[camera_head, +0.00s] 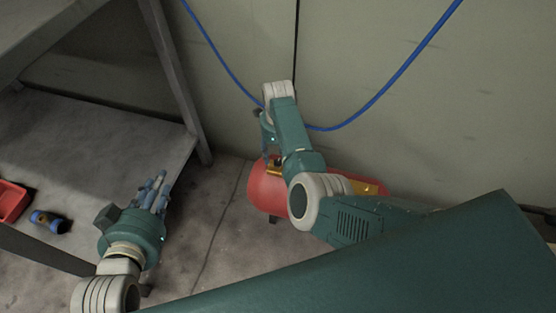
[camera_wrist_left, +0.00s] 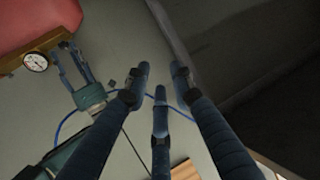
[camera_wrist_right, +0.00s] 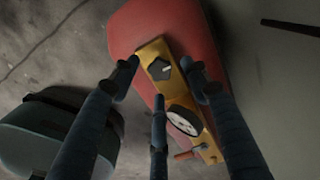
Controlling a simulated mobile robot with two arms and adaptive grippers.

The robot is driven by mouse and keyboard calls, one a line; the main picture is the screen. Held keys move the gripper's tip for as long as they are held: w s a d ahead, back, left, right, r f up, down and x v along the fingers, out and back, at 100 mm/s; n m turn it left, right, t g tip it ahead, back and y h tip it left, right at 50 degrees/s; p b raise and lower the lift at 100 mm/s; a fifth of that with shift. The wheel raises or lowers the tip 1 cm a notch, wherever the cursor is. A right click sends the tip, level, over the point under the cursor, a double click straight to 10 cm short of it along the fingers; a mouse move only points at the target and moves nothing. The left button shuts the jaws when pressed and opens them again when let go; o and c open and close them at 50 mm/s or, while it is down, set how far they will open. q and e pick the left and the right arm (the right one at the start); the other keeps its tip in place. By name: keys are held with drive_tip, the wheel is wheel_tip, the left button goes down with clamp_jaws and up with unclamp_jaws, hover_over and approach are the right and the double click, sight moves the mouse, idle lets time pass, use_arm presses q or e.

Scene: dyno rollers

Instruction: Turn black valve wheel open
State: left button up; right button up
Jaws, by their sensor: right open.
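The red tank (camera_head: 262,192) lies on the floor by the wall, partly hidden by my right arm. In the right wrist view a yellow manifold (camera_wrist_right: 151,50) runs along the tank (camera_wrist_right: 125,30). It carries a dark angular knob (camera_wrist_right: 160,69), perhaps the black valve wheel, and a round white gauge (camera_wrist_right: 184,120). My right gripper (camera_wrist_right: 160,70) is open, with fingertips on either side of the knob in the picture; I cannot tell if they touch it. In the head view it (camera_head: 267,148) hangs over the tank. My left gripper (camera_head: 158,185) is open and empty, left of the tank.
A blue hose (camera_head: 352,122) hangs along the wall. Bare floor (camera_head: 215,220) lies between shelf and tank.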

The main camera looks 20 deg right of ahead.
drive_tip(key=shift+f+b, duration=0.75)
drive_tip(key=shift+f, duration=0.1)
use_arm(q)
drive_tip(key=w+d+r+t, duration=0.1)
drive_tip(key=r+t, duration=0.1)
drive_tip(key=r, duration=0.3)
drive_tip(key=w+d+r+t+h, duration=0.1)
drive_tip(key=w+r+t, duration=0.1)
drive_tip(key=r, duration=0.2)
drive_tip(key=shift+r+t, duration=0.4)
use_arm(e)
drive_tip(key=c, duration=1.2)
